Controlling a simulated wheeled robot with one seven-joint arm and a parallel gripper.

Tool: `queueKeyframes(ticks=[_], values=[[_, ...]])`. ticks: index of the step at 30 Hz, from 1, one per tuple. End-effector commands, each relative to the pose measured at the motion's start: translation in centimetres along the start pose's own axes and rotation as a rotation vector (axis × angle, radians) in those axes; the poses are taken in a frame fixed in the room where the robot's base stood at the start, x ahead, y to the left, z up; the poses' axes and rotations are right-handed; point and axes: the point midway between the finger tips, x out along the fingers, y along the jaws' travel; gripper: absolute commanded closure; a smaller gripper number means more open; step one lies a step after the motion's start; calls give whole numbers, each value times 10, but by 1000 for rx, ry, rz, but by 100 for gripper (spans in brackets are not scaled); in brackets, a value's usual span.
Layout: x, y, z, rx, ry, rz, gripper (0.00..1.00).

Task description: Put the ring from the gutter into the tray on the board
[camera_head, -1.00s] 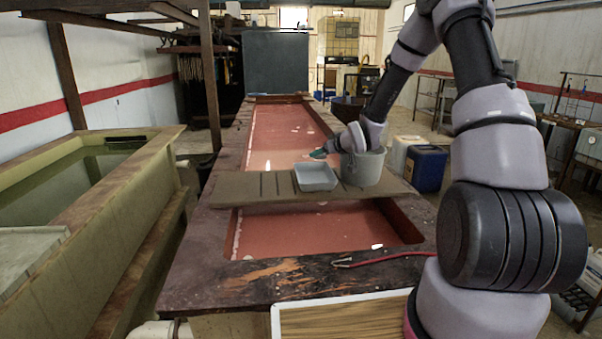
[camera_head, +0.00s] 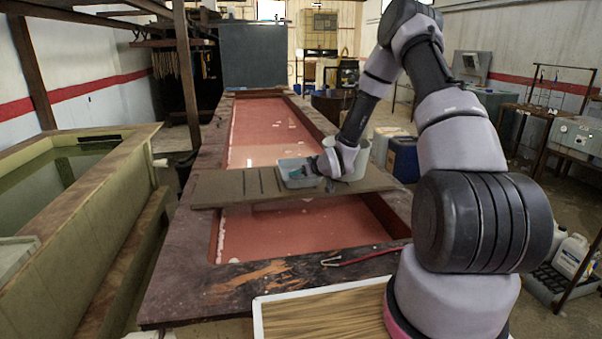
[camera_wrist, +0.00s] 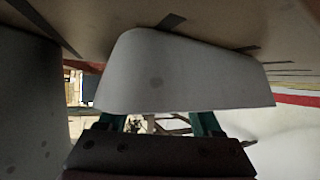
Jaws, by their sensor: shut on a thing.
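The grey tray (camera_head: 285,181) stands on the board (camera_head: 225,188), which lies across the long trough. My gripper (camera_head: 309,169) is at the tray, its teal fingers over the tray's right part. In the wrist view, which looks tilted over, the tray (camera_wrist: 180,75) hides the fingertips; the two teal fingers show apart below its rim. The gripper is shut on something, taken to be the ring. The ring itself cannot be made out in either view. The red-floored trough (camera_head: 265,130) may be the gutter.
A grey bucket (camera_head: 340,150) stands on the board right of the tray, close behind my wrist; its side fills the left of the wrist view (camera_wrist: 30,100). A red-handled tool (camera_head: 360,257) lies on the trough's near edge. The board's left part is bare.

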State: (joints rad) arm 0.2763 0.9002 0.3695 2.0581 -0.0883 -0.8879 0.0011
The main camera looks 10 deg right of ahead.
Motion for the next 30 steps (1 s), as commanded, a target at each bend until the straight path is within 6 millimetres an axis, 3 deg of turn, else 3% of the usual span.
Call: queueKeyframes(ticks=[10, 11, 12, 23, 30], values=[[2, 0, 3, 0, 0, 0, 89], [2, 0, 3, 0, 0, 1, 26], [2, 0, 3, 0, 0, 1, 22], [-1, 1, -1, -1, 2, 1, 22], [-42, 2, -1, -1, 0, 3, 22]])
